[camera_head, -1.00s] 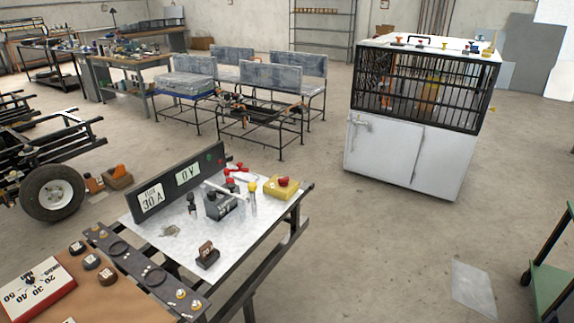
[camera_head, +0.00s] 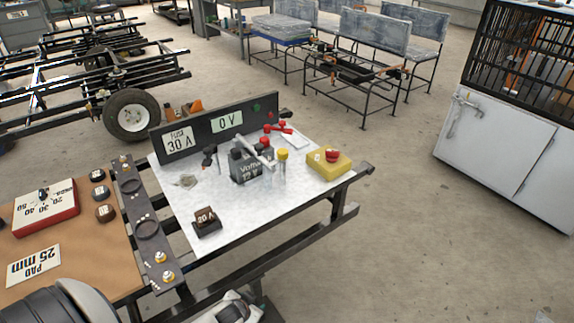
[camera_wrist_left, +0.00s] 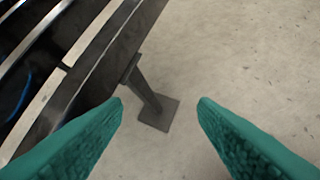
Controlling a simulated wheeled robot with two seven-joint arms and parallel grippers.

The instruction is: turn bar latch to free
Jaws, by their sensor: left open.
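A metal latch-like fitting (camera_head: 460,108) sits on the upper left of the white cabinet (camera_head: 492,165), at the right of the head view. It is too small to tell how its bar stands. A pale bar (camera_head: 254,150) also lies across the top of the dark volt box on the metal-topped bench; I cannot tell which one is the bar latch. My left gripper (camera_wrist_left: 160,102) shows in the left wrist view, its two teal fingers apart and empty above the floor, beside a dark metal frame. My right gripper is not in view.
The metal-topped bench (camera_head: 225,225) carries a 20 A block (camera_head: 206,221), a yellow box with a red button (camera_head: 329,160) and a meter panel (camera_head: 215,125). A brown board (camera_head: 85,235) adjoins it at left. Open floor (camera_head: 410,240) lies between bench and cabinet.

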